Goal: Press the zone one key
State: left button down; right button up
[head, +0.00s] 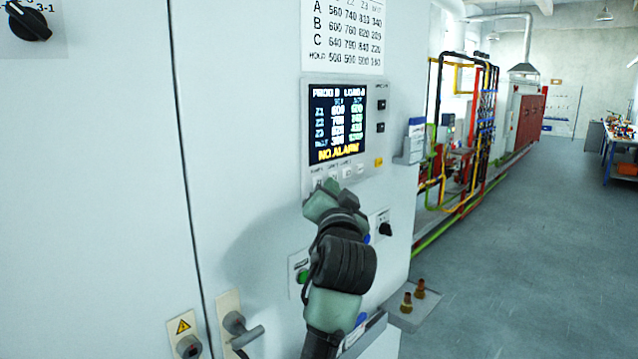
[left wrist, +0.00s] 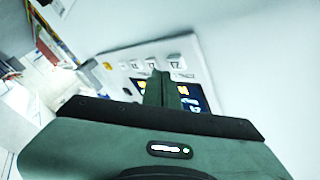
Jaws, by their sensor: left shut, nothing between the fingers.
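The control panel (head: 378,150) on the pale cabinet has a lit screen (head: 337,124) reading "NO ALARM". A row of small pale keys runs below the screen. The zone one key (head: 318,184) appears to be the leftmost, at the edge of my gripper; its label is too small to read surely. In the left wrist view the panel is upside down and this key (left wrist: 178,64) is at the right end of the row. My left gripper (head: 332,187) is shut and empty, its tips (left wrist: 160,74) close to the keys. I cannot tell whether they touch.
A yellow key (head: 379,162) and two dark buttons are on the panel's right side. A black rotary knob (head: 385,229) and a green button (head: 302,277) are lower. A door handle (head: 243,333) sticks out at lower left. Open floor (head: 520,230) lies to the right.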

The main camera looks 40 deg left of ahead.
pick_arm(q)
jog(key=shift+a, duration=0.15)
dwell(0.8)
jog(key=shift+a, duration=0.3)
jog(key=shift+a+p, duration=0.35)
dwell(0.6)
jog(key=shift+d, duration=0.8)
jog(key=shift+s+d, duration=0.2)
jog(key=shift+d, duration=2.25)
